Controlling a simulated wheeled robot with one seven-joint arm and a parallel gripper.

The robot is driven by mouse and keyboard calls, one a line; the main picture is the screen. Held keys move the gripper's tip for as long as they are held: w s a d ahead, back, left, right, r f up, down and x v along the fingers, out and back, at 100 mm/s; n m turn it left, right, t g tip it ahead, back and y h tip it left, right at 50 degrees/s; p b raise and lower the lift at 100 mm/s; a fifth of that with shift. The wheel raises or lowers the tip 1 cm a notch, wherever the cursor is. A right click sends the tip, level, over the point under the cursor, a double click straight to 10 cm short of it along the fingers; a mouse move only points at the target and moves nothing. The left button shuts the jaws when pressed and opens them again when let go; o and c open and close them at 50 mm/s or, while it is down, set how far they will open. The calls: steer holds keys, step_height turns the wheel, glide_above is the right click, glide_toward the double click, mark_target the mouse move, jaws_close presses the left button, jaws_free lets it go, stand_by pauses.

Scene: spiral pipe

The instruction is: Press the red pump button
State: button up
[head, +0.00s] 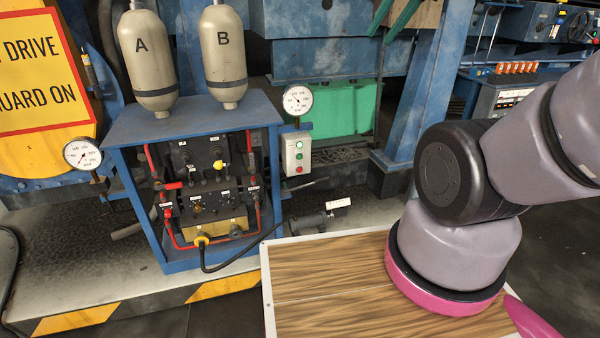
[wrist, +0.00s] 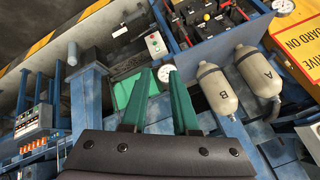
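A small pale button box (head: 296,154) stands right of the blue pump frame in the head view, below a round gauge. Its red button (head: 299,169) is at the bottom, under a green one.
A round gauge (head: 298,99) sits just above the box. Tanks A (head: 147,60) and B (head: 223,55) stand on the blue frame (head: 190,118) to its left. A blue post (head: 424,95) rises to the right. A grey cylinder (head: 308,222) lies low in front.

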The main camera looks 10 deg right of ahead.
jaws_close()
stand_by(1.4)
